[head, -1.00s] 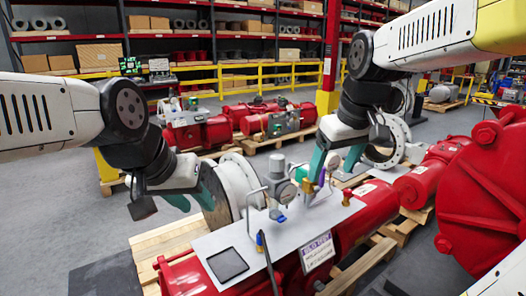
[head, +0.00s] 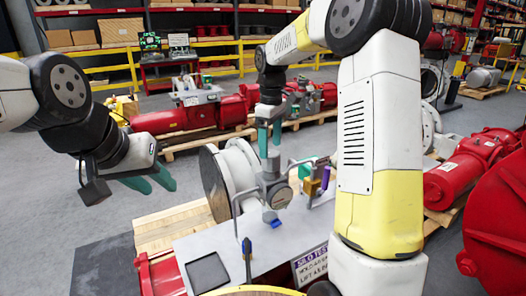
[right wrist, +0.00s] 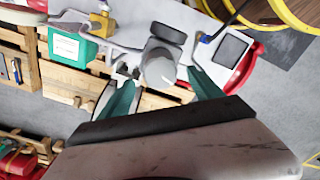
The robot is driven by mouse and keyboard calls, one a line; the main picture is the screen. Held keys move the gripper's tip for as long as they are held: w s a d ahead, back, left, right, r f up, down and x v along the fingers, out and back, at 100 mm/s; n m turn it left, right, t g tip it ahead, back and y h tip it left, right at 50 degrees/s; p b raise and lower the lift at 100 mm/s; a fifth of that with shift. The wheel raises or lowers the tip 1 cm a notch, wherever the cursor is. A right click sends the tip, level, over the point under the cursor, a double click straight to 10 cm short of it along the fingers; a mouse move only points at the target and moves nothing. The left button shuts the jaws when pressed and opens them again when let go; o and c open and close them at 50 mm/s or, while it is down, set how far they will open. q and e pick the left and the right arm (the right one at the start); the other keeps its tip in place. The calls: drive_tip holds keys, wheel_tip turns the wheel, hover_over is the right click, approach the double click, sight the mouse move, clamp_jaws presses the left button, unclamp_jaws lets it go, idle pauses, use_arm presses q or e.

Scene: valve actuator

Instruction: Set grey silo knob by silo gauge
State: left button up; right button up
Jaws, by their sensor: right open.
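The grey silo knob (head: 271,166) is an upright grey cylinder on top of a regulator on the light metal plate. It also shows in the right wrist view (right wrist: 159,70). The silo gauge (head: 281,197) is a round dial just below the knob, its reading too small to make out; it shows edge-on as a dark disc in the right wrist view (right wrist: 168,32). My right gripper (head: 270,139) points down over the knob, open, with a teal finger on either side of it in the right wrist view (right wrist: 163,92). My left gripper (head: 148,183) is open and empty, well left of the plate.
A bent grey pipe (head: 236,200) stands left of the regulator. A brass-yellow block (head: 312,187) and a purple part (head: 325,177) are close on its right. A "SILO TEST" sign (head: 312,264) is at the front. A large white flange (head: 232,178) stands behind left.

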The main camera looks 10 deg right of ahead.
sight(271, 152)
drive_tip(key=shift+f, duration=1.85)
drive_tip(key=c, duration=1.4)
drive_tip(key=shift+o, duration=0.2)
drive_tip(key=shift+m, duration=0.4)
